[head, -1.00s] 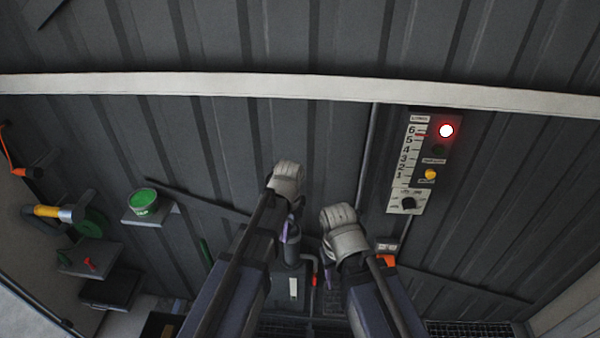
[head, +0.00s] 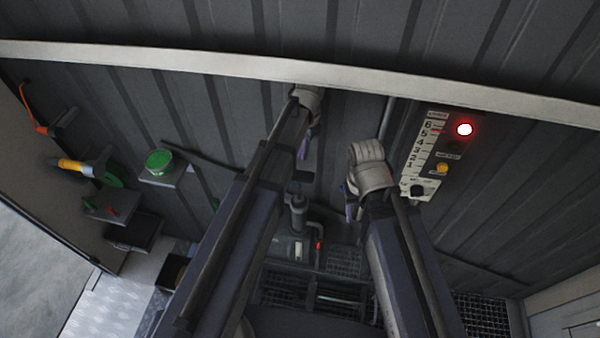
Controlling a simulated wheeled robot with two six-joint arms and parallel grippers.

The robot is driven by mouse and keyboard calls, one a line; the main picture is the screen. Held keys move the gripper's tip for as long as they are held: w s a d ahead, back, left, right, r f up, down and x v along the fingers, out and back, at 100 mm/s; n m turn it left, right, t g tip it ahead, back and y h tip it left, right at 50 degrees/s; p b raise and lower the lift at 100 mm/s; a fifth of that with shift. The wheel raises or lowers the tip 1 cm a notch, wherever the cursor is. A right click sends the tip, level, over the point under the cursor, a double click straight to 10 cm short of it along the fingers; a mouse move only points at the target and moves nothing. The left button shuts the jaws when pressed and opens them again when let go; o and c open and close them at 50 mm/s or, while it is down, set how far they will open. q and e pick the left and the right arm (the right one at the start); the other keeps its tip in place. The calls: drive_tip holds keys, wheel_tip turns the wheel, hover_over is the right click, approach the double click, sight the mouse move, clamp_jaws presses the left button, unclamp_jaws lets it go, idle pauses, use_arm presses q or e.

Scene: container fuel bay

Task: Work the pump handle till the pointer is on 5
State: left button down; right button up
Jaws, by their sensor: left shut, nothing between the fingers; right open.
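The pump (head: 298,222), a grey upright cylinder on a dark base, stands low between my arms. I cannot make out its handle clearly; my arms cover part of that area. The gauge strip (head: 418,148), numbered 1 to 6, is on the wall at right. A thin red mark shows near 5 and 6, too small to read exactly. My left gripper (head: 303,148) is shut and empty, above the pump and apart from it. My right gripper (head: 350,210) is open, right of the pump, its fingers mostly hidden behind the wrist.
A lit red lamp (head: 464,129), a yellow button (head: 442,168) and a dark knob (head: 417,190) sit by the gauge. A green tin (head: 159,162) stands on a left shelf, near a yellow-and-green tool (head: 85,167). A pale rail (head: 200,61) crosses the wall. Floor grating lies below.

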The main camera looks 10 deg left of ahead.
sight(301, 173)
use_arm(q)
drive_tip(key=shift+f, duration=0.15)
drive_tip(key=f+b, duration=0.6)
drive_tip(key=b, duration=0.1)
drive_tip(key=shift+s+a+f, duration=0.2)
drive_tip(key=shift+s+f, duration=0.1)
drive_tip(key=shift+f, duration=0.15)
